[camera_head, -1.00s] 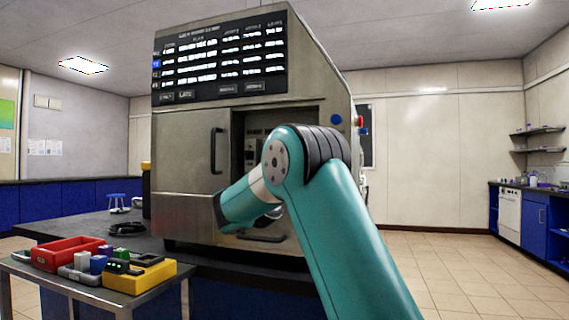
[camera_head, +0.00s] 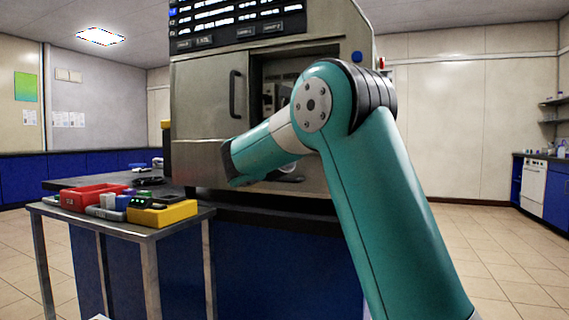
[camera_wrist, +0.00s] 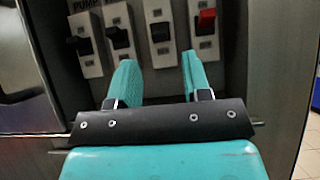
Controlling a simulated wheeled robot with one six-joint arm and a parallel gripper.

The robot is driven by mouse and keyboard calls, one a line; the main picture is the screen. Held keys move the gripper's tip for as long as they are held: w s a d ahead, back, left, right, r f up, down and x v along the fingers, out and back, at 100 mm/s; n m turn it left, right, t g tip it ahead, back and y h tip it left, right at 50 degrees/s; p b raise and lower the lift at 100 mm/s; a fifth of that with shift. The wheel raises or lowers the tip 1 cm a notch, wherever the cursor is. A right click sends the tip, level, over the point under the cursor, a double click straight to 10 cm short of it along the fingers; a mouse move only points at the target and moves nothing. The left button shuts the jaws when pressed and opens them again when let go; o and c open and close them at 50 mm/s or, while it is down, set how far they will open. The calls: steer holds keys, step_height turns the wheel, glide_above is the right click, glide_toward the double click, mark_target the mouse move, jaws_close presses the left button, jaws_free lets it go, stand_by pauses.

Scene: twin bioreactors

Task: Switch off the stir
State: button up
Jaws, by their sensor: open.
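A row of rocker switches on pale plates fills the top of the wrist view. There is a dark switch at left (camera_wrist: 83,45), a second dark switch (camera_wrist: 117,38), a third dark switch (camera_wrist: 160,32) and a red switch (camera_wrist: 206,21) at right. "PUMP" is partly readable at upper left; I cannot read which switch is the stir. My gripper (camera_wrist: 156,62) is open and empty, its fingertips just below the third switch's plate, one on each side. I cannot tell if they touch the panel. The fingers are hidden in the head view.
The steel bioreactor cabinet (camera_head: 200,100) has an open bay on its front and a door handle (camera_head: 235,94) left of it. A side table (camera_head: 150,232) at left holds a red tray (camera_head: 92,197) and a yellow block (camera_head: 172,213). Tiled floor is clear at right.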

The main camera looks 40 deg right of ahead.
steer(key=b+v, duration=1.1)
steer(key=b, duration=0.3)
steer(key=shift+a+f, duration=0.15)
steer(key=shift+a, duration=0.1)
steer(key=shift+s, duration=0.15)
